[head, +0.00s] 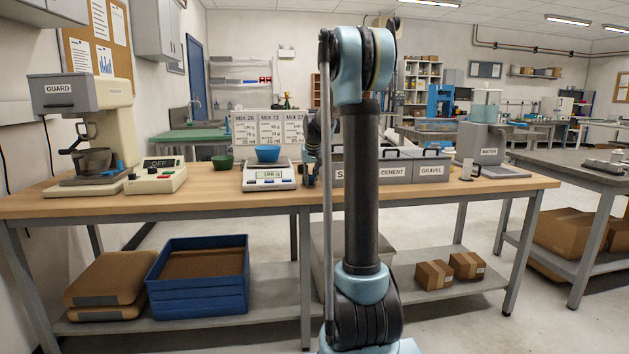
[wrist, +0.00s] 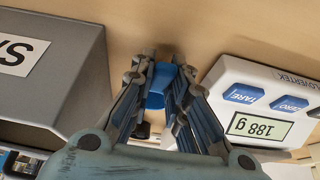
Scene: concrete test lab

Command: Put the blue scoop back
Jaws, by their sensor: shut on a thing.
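My gripper (wrist: 162,68) is shut on the blue scoop (wrist: 158,88) in the wrist view. The scoop's blue part shows between the two fingers, above the wooden bench top; whether it touches the bench cannot be told. In the head view my gripper (head: 310,178) is small and partly behind my arm, between the scale and the bins, and the scoop cannot be made out there. The scale (wrist: 285,80) is to the right and reads 188 g.
Bins marked CEMENT (head: 392,172) and GRAVEL (head: 432,171) stand right of my arm. A mixer (head: 95,130) stands far left, a water dispenser (head: 484,140) far right.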

